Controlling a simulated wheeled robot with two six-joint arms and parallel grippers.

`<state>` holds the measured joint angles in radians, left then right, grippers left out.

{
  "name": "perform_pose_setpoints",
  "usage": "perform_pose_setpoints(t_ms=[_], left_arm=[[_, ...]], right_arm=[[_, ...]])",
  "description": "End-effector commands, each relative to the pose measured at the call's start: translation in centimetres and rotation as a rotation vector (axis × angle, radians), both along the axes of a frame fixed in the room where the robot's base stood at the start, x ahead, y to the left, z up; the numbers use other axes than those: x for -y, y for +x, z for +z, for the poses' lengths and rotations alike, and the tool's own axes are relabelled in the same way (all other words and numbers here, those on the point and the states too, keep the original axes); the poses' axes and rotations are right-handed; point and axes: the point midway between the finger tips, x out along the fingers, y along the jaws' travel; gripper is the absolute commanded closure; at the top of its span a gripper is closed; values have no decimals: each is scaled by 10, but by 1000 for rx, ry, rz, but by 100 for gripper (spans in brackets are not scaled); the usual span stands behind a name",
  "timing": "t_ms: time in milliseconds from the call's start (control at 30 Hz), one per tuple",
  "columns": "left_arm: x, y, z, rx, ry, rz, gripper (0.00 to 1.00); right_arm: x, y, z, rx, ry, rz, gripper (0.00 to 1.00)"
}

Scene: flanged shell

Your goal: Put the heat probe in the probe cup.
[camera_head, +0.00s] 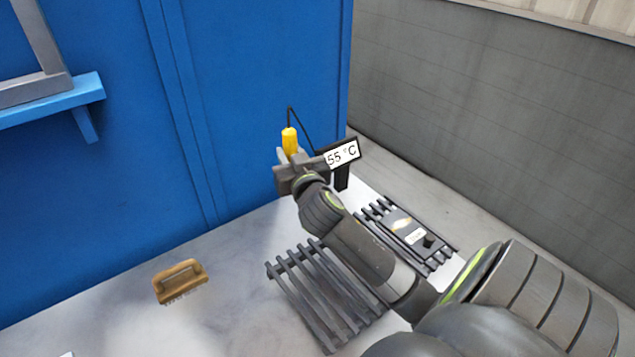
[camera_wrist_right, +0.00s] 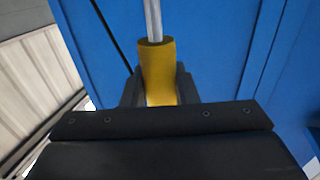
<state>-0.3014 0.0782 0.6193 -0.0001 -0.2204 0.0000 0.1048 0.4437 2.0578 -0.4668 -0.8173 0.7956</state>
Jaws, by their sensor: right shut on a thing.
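The heat probe (camera_head: 289,141) has a yellow handle, and a thin black cable runs from its top to the display (camera_head: 342,154), which reads 55 °C. My right gripper (camera_head: 289,160) is shut on the yellow handle in front of the blue wall. In the right wrist view, the handle of the heat probe (camera_wrist_right: 157,68) sits between the fingers of my right gripper (camera_wrist_right: 159,88), with its metal rod pointing up in the picture. In the head view the rod is hidden by the gripper. I cannot make out the probe cup in either view. My left gripper is not in view.
A slatted dark grate (camera_head: 308,290) lies on the pale worktop under my right arm. A black slatted unit with a knob (camera_head: 408,236) lies to its right. A wooden brush (camera_head: 180,282) lies at the left, with bare surface around it. A blue shelf (camera_head: 60,103) juts out upper left.

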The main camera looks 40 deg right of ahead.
Motion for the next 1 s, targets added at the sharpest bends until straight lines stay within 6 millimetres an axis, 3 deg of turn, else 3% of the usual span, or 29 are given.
perform_pose_setpoints(t_ms=[33,100,300,367,600,1000], left_arm=[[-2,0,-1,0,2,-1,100],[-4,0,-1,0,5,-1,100],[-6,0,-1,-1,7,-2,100],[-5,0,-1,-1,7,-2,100],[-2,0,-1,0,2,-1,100],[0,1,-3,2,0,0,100]], right_arm=[[19,1,1,-2,-12,-28,98],[39,1,3,0,-9,-58,98],[72,1,7,1,1,-105,98],[76,0,5,1,3,-110,98],[78,0,-38,-4,8,-114,98],[77,0,-86,-1,6,-112,98]])
